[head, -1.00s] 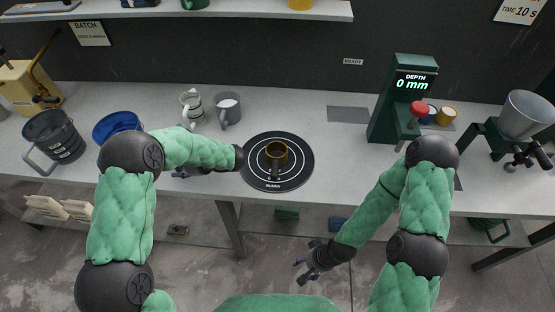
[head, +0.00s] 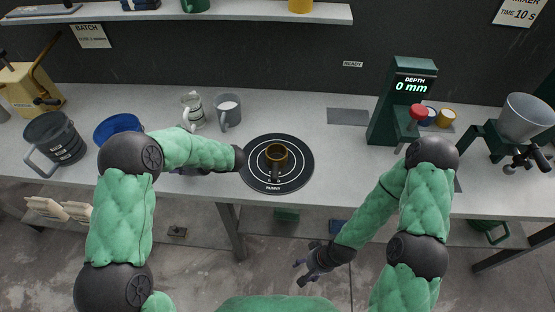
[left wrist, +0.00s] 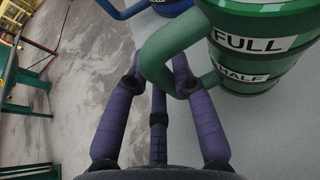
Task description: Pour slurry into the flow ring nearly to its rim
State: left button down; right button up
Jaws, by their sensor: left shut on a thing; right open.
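A brown flow ring (head: 276,154) with a handle toward me stands upright on a round black plate (head: 304,172) marked with white circles. Its inside looks dark, and its fill cannot be made out. In the left wrist view my left gripper (left wrist: 158,66) is shut on the green handle of a green jug (left wrist: 246,62) labelled FULL and HALF. In the head view my left arm hides this jug and most of that gripper, left of the plate. My right gripper (head: 312,263) is open and empty, low in front of the bench.
A grey mug (head: 228,112) with pale contents and a striped mug (head: 193,110) stand behind my left arm. A blue vessel (head: 116,126) and a dark grey jug (head: 54,140) stand left. A green depth gauge (head: 392,118) reads 0 mm.

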pick_arm(q)
jog(key=shift+r+p, duration=1.35)
jog(key=shift+r, duration=0.85)
pick_arm(e)
notch_tip(320, 180, up, 3)
jog(key=shift+f, duration=0.1)
